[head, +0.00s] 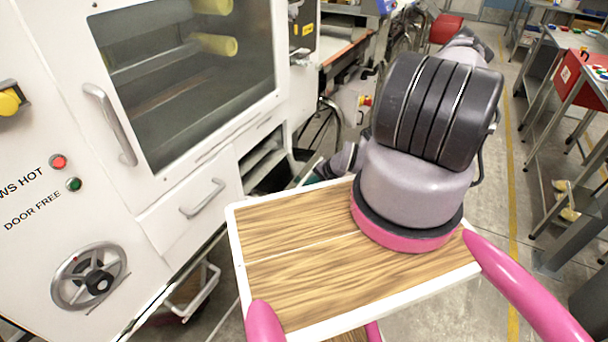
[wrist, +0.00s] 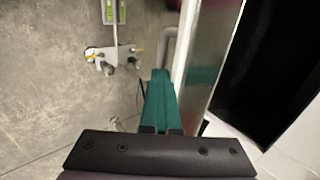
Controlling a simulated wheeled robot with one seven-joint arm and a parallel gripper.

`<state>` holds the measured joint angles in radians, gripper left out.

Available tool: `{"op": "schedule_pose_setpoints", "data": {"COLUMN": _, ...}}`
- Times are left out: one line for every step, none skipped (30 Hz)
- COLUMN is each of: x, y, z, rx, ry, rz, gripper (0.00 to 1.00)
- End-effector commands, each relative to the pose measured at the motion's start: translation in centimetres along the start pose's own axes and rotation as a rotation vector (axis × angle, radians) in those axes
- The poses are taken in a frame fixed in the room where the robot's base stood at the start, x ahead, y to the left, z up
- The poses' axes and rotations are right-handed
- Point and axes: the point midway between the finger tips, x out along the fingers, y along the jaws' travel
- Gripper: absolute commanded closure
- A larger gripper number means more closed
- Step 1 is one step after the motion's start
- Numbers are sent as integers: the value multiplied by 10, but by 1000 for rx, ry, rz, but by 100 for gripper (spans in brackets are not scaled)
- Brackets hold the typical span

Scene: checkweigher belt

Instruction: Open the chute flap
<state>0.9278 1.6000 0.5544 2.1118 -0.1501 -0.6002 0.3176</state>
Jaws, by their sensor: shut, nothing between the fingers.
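My gripper (wrist: 160,76) has teal fingers that are closed together with nothing between them. In the head view only a bit of teal shows beside the machine, mostly hidden by my arm. In the wrist view a pale metal panel (wrist: 214,60), which looks like the chute flap, stands edge-on just right of the fingers. A dark opening (wrist: 283,70) lies to the right of the panel. The fingers are on the panel's left side; I cannot tell whether they touch it. In the head view a thin edge (head: 309,171) stands out by a dark gap in the machine.
A white machine (head: 150,190) with a window door, a drawer handle (head: 203,198) and a handwheel (head: 89,276) fills the left. Grey floor shows below the gripper, with a stand (wrist: 108,58) on it. Tables (head: 570,60) line the right, beyond a clear aisle.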

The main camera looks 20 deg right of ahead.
Motion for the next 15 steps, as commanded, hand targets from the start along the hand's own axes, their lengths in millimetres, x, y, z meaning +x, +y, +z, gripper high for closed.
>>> {"op": "schedule_pose_setpoints", "data": {"x": 0, "y": -8, "z": 0, "rx": -8, "ry": 1, "rz": -13, "gripper": 58}}
{"op": "schedule_pose_setpoints", "data": {"x": 0, "y": -9, "z": 0, "rx": -9, "ry": 1, "rz": -14, "gripper": 53}}
{"op": "schedule_pose_setpoints", "data": {"x": 1, "y": -10, "z": 0, "rx": -10, "ry": 1, "rz": -15, "gripper": 53}}
{"op": "schedule_pose_setpoints", "data": {"x": 1, "y": -10, "z": 0, "rx": -10, "ry": 1, "rz": -16, "gripper": 53}}
{"op": "schedule_pose_setpoints", "data": {"x": 1, "y": -10, "z": 0, "rx": -10, "ry": 1, "rz": -17, "gripper": 53}}
{"op": "schedule_pose_setpoints", "data": {"x": 1, "y": -11, "z": 0, "rx": -11, "ry": 1, "rz": -17, "gripper": 53}}
{"op": "schedule_pose_setpoints", "data": {"x": 1, "y": -11, "z": 0, "rx": -11, "ry": 1, "rz": -18, "gripper": 53}}
{"op": "schedule_pose_setpoints", "data": {"x": 1, "y": -11, "z": 0, "rx": -11, "ry": 1, "rz": -18, "gripper": 53}}
{"op": "schedule_pose_setpoints", "data": {"x": 1, "y": -12, "z": 0, "rx": -11, "ry": 1, "rz": -19, "gripper": 53}}
{"op": "schedule_pose_setpoints", "data": {"x": 1, "y": -12, "z": 0, "rx": -11, "ry": 1, "rz": -19, "gripper": 53}}
{"op": "schedule_pose_setpoints", "data": {"x": 1, "y": -12, "z": 0, "rx": -12, "ry": 1, "rz": -19, "gripper": 53}}
{"op": "schedule_pose_setpoints", "data": {"x": 1, "y": -12, "z": 0, "rx": -12, "ry": 1, "rz": -20, "gripper": 53}}
{"op": "schedule_pose_setpoints", "data": {"x": 1, "y": -12, "z": 0, "rx": -12, "ry": 1, "rz": -20, "gripper": 53}}
{"op": "schedule_pose_setpoints", "data": {"x": 1, "y": -13, "z": 0, "rx": -12, "ry": 1, "rz": -20, "gripper": 53}}
{"op": "schedule_pose_setpoints", "data": {"x": 1, "y": -13, "z": 0, "rx": -12, "ry": 1, "rz": -20, "gripper": 53}}
